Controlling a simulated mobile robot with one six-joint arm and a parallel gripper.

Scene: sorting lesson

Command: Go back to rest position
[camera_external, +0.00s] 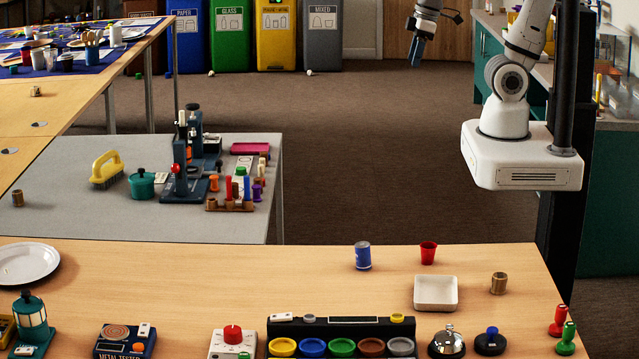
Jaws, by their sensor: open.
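My gripper (417,52) hangs from my arm at the top of the view, right of the middle. Its fingers point down over the open brown floor, in front of the row of bins. I see nothing between its fingers. It is well away from the tables and touches nothing. The upper part of my arm runs out of the top of the picture.
A blue can (363,256), a red cup (428,253), a white tray (436,306) and a brass cylinder (498,283) stand on the front wooden table (200,275). Sorting bins (276,35) line the back. The floor (340,150) between is clear.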

